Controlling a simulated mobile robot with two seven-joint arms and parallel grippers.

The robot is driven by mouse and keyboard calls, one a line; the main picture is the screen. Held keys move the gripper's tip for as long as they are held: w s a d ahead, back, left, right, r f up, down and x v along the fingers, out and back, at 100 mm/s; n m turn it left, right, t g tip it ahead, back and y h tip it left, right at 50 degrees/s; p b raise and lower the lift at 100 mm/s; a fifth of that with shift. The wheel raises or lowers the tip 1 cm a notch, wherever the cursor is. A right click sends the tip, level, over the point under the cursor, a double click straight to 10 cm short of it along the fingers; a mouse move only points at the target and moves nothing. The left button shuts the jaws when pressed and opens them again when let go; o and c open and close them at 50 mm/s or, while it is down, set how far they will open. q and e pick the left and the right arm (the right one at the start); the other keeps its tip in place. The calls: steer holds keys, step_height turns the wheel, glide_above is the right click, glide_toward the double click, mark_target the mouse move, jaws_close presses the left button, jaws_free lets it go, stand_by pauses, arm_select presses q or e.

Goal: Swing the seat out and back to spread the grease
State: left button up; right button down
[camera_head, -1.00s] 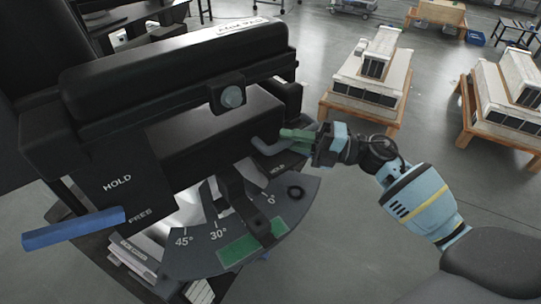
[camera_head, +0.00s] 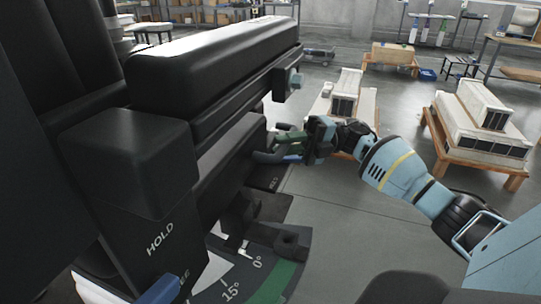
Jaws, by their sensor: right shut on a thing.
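The black padded seat (camera_head: 220,70) fills the left and centre of the head view, with its lower block (camera_head: 232,150) beneath. My right gripper (camera_head: 304,140) is shut on the green grip of a handle (camera_head: 287,139) at the seat's right end. The handle's blue-grey bar (camera_head: 268,157) shows below it. An angle scale (camera_head: 235,280) shows at the bottom, with 0° and 15° readable and a green band. No grease is clearly visible. My left gripper is not in view.
Wooden pallets with pale boxed units (camera_head: 480,115) stand on the floor at the right, and another (camera_head: 345,105) stands behind my right gripper. Shelves and tables line the back. The grey floor (camera_head: 350,225) below my right arm is clear.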

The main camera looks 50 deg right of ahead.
steer(key=shift+w+d+r, duration=0.15)
steer(key=shift+w+d, duration=0.05)
steer(key=shift+d, duration=0.05)
steer(key=shift+d+r, duration=0.1)
steer(key=c, duration=1.7)
jaws_free()
steer(key=shift+c, duration=0.2)
steer(key=o, duration=0.4)
steer(key=shift+w, duration=0.15)
steer(key=shift+f, duration=0.2)
steer(key=shift+b+v, duration=0.3)
steer(key=shift+v, duration=3.55)
